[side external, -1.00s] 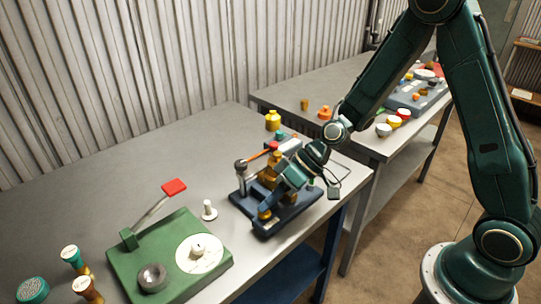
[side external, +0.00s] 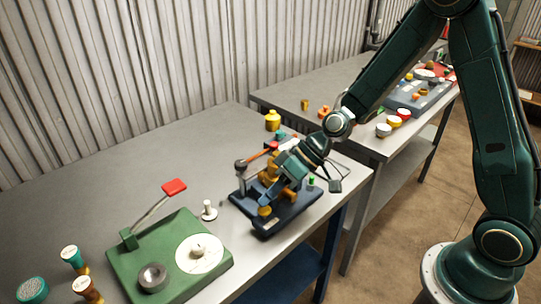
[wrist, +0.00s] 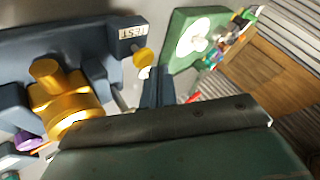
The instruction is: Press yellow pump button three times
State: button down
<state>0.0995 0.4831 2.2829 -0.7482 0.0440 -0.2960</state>
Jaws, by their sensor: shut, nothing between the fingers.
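A dark blue device base (side external: 272,229) stands on the near bench, with brass-coloured fittings and a lever with an orange-red handle. A small round yellow button (side external: 264,211) is at its front left corner. In the wrist view the yellow button (wrist: 143,57) sits beside a block (wrist: 128,32) labelled TEST. My gripper (side external: 270,197) is shut and empty, above the base and close to the button, its fingers angled down and left. In the wrist view my gripper's dark fingers (wrist: 158,80) end just right of the button. They seem apart from it; exact height is unclear.
A green device (side external: 165,255) with a red-tipped lever (side external: 174,187) stands to the left. A brass fitting (wrist: 66,95) lies close to my gripper in the wrist view. A yellow bottle (side external: 273,121) stands behind. The bench's back left is clear.

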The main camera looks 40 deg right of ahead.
jog(key=shift+r, duration=0.35)
jog(key=shift+r, duration=2.35)
jog(key=s+d+r+m+t+h, duration=0.1)
jog(key=s+d+r+h, duration=0.3)
jog(key=s, duration=0.6)
jog(key=s+d+r+m+h, duration=0.3)
jog(key=s+d+r+h, duration=0.1)
jog(key=s+d+r, duration=0.4)
jog(key=s+d, duration=0.2)
jog(key=s, duration=0.1)
jog(key=shift+s+r+t, duration=0.2)
jog(key=shift+s+t, duration=0.1)
jog(key=shift+t, duration=0.1)
